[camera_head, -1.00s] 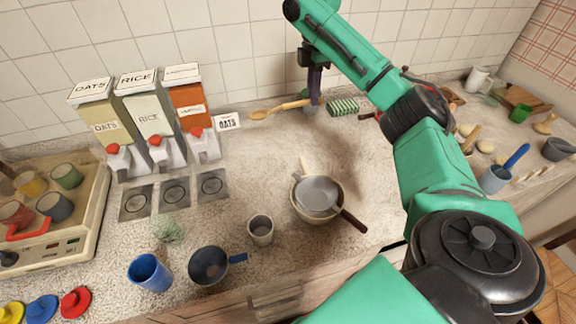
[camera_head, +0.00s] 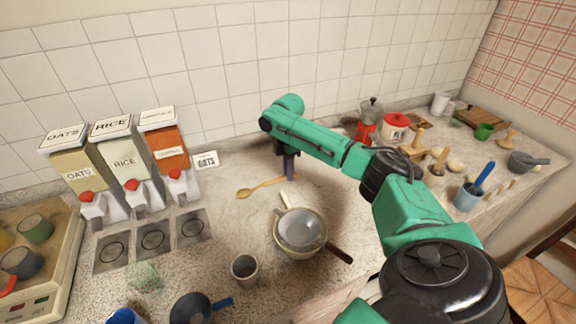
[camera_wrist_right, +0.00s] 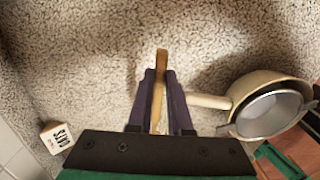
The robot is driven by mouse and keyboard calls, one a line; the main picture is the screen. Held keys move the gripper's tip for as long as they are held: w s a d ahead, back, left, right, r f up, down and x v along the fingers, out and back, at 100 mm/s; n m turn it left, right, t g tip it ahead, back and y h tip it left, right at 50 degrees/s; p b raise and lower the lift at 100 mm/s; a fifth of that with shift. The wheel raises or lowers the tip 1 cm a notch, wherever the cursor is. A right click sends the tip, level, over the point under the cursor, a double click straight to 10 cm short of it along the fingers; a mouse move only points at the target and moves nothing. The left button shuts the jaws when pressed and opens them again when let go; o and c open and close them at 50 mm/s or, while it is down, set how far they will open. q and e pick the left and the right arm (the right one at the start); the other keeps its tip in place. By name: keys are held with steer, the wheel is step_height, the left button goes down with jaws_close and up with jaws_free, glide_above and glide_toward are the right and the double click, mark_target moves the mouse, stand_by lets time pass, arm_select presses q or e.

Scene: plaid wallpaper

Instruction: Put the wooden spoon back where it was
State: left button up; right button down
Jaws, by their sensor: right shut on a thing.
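The wooden spoon (camera_head: 258,187) has its bowl pointing left and its handle running to my right gripper (camera_head: 289,176), behind the pan. My right gripper is shut on the spoon's handle and points down. In the right wrist view, the spoon's handle (camera_wrist_right: 161,62) stands between the two purple fingers (camera_wrist_right: 161,80). The spoon's bowl is hidden in that view. I cannot tell whether the spoon touches the counter. My left gripper is not in view.
A cream pan (camera_head: 283,246) with a grey sieve (camera_head: 300,228) stands just in front of the spoon. An OATS card (camera_head: 206,161) and dispensers (camera_head: 125,165) are at left. A metal cup (camera_head: 244,268) stands nearer.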

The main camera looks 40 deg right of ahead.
step_height(320, 180, down, 4)
steer(key=shift+r+p, duration=0.1)
steer(key=shift+p, duration=0.9)
steer(key=shift+f, duration=0.25)
steer(key=c, duration=0.8)
jaws_free()
steer(key=shift+c, duration=0.2)
